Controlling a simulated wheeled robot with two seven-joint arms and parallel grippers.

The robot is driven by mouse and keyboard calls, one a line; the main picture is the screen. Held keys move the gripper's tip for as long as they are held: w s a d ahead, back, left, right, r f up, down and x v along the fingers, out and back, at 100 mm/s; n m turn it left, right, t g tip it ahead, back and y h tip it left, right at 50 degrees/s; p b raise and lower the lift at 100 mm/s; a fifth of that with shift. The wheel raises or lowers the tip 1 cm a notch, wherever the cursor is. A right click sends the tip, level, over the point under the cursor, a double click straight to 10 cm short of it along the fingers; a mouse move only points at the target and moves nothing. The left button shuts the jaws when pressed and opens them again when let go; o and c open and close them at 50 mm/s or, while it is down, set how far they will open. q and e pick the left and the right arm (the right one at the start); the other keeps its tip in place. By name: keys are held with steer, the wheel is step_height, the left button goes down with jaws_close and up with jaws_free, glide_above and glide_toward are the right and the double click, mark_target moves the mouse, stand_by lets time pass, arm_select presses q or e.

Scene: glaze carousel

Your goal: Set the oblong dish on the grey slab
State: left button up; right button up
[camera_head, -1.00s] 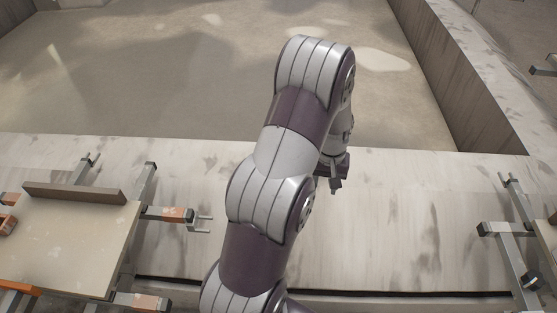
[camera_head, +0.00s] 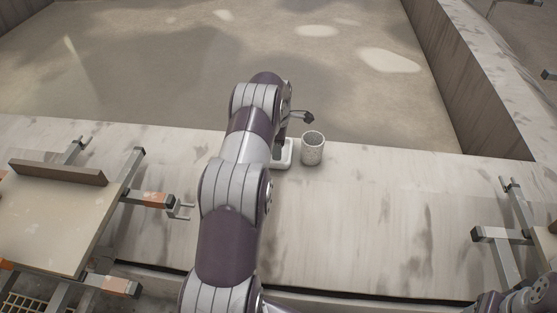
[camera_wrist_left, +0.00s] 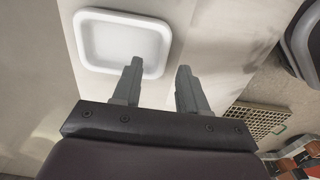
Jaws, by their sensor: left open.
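The oblong dish (camera_head: 287,162) is white with rounded corners and stands on the pale ledge, partly hidden by my left arm. My right gripper is not seen.
A speckled cup (camera_head: 313,150) stands right beside the dish. A brown bar (camera_head: 58,173) lies along the slab's back edge. Metal frame arms (camera_head: 505,235) stick out at the right. The ledge (camera_head: 380,215) is clear between cup and right frame.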

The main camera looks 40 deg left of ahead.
mark_target(277, 163)
arm_select(q)
steer(key=f, duration=0.1)
steer(key=f+b, duration=0.1)
steer(key=f, duration=0.1)
steer(key=f+b, duration=0.1)
steer(key=f, duration=0.1)
steer(key=shift+s+f, duration=0.2)
steer(key=shift+s, duration=0.1)
steer(key=shift+r, duration=0.1)
steer(key=shift+c, duration=0.9)
jaws_close()
